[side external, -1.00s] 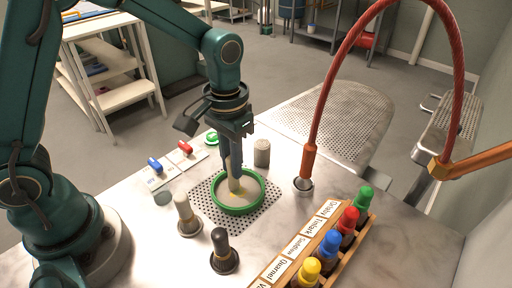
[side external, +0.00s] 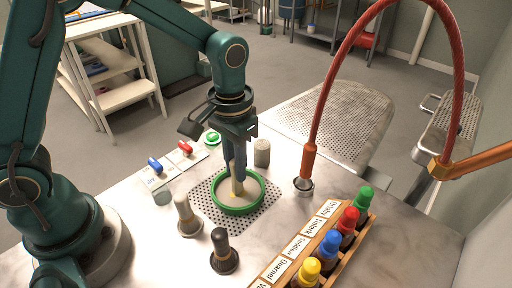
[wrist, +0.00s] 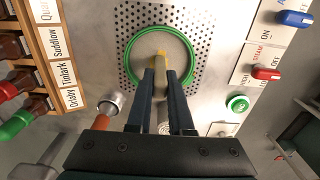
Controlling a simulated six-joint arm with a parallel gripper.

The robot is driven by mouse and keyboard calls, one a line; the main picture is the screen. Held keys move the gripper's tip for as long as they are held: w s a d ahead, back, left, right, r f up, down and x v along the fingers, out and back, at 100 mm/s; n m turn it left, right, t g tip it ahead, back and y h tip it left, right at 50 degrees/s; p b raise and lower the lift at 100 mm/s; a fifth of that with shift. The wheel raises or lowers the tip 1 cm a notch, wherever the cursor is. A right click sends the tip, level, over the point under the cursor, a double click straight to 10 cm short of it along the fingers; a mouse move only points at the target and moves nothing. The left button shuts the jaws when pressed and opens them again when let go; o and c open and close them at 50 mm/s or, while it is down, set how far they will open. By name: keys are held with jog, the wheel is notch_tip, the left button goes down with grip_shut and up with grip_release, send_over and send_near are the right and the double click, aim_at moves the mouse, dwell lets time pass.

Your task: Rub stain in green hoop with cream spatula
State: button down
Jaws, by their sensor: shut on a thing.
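The green hoop (side external: 238,211) lies on a perforated plate, with pale cloth inside it; its rim also shows in the wrist view (wrist: 125,62). My gripper (side external: 238,172) points down over the hoop. In the wrist view my gripper (wrist: 163,75) is shut on the cream spatula (wrist: 161,70), whose lower end is inside the hoop at the cloth. I cannot tell whether it touches. A yellowish stain (side external: 236,193) shows beside the spatula tip, partly hidden by the tool and fingers.
A cream-topped brush (side external: 185,214) and a dark-topped brush (side external: 222,250) stand in front of the hoop. A grey cylinder (side external: 262,152) stands behind it. A bottle rack (side external: 300,255) is at right front, and a red hose (side external: 318,110) arches at right. Switches (side external: 160,166) lie at left.

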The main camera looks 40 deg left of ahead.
jog(key=shift+a, duration=0.55)
jog(key=shift+d, duration=0.2)
jog(key=shift+d, duration=0.95)
jog(key=shift+a+f, duration=0.1)
jog(key=shift+a, duration=1)
jog(key=shift+d, duration=1.1)
jog(key=shift+a, duration=0.1)
